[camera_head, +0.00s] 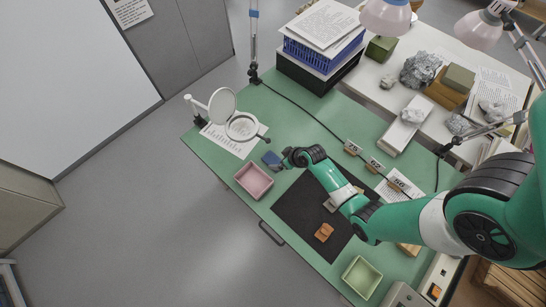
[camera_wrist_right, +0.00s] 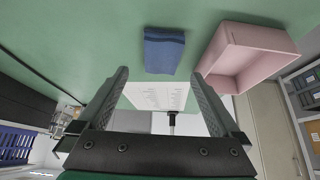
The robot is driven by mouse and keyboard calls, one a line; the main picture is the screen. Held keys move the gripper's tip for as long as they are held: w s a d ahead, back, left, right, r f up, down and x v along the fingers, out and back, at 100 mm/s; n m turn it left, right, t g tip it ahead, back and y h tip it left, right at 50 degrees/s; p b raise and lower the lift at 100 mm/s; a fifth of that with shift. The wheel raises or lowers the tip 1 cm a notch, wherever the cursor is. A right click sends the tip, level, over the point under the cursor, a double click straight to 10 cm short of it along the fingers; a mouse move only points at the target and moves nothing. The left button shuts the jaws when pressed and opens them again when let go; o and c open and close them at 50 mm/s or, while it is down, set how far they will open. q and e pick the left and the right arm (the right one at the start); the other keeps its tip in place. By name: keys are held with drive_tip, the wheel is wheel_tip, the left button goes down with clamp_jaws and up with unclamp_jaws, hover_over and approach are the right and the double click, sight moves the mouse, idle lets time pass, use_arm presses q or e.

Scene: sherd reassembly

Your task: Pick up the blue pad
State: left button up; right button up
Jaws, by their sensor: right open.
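My left gripper is in neither view.
A pink tray (camera_head: 254,180) stands close to the pad. A magnifier (camera_head: 241,126) on a stand and a paper sheet (camera_head: 219,135) are behind it. A black mat (camera_head: 296,215) holds an orange-brown sherd (camera_head: 324,232). A green tray (camera_head: 361,279) stands near the front.

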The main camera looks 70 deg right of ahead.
sight(273, 160)
drive_tip(key=shift+w+f, duration=0.2)
drive_tip(key=shift+f, duration=0.25)
drive_tip(key=b+x, duration=0.3)
drive_tip(key=x, duration=0.2)
drive_tip(key=shift+f, duration=0.1)
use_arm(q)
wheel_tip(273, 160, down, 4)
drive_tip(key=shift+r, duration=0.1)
use_arm(e)
drive_tip(key=c, duration=1.4)
drive_tip(key=shift+r+p, duration=0.45)
drive_tip(key=shift+r, duration=0.3)
drive_tip(key=r+p, duration=0.2)
drive_tip(key=s+r+p, duration=0.1)
drive_tip(key=r, duration=0.1)
drive_tip(key=shift+a, duration=0.35)
use_arm(q)
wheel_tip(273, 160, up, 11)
drive_tip(key=p, duration=0.7)
use_arm(e)
drive_tip(key=s+a+r, duration=0.2)
drive_tip(key=s, duration=0.1)
drive_tip(key=s+a+r, duration=0.5)
drive_tip(key=s+a, duration=0.1)
drive_tip(key=s, duration=0.1)
drive_tip(key=shift+s+r, duration=0.1)
drive_tip(key=shift+r, duration=0.25)
